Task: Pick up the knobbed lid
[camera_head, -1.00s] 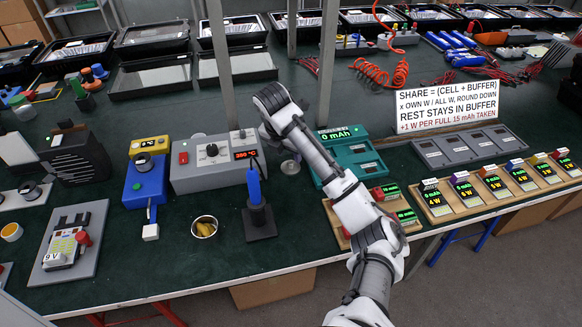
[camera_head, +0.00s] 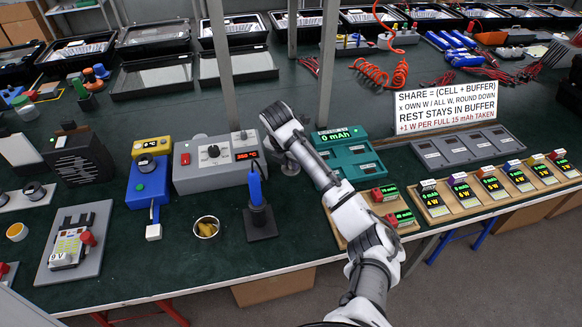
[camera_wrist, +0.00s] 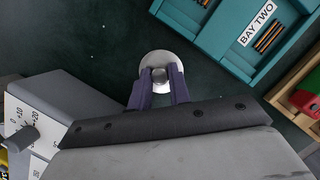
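The knobbed lid (camera_wrist: 158,60) is a round silver disc with a small grey knob, lying on the dark green bench top in the wrist view. In the head view, the lid (camera_head: 290,168) shows as a small pale disc under the end of my arm, partly hidden. My gripper (camera_wrist: 160,73) is over the lid, with its two dark fingers apart on either side of the knob. A narrow gap seems to show beside the knob, so the fingers look open. In the head view my gripper (camera_head: 291,152) is small and hard to make out.
A grey heater box (camera_head: 213,163) with a red display stands left of the lid. A teal box (camera_head: 350,162) with bays stands close on its right. A soldering iron in a stand (camera_head: 260,218) and a small cup (camera_head: 206,227) are nearer the front. Bare bench lies between them.

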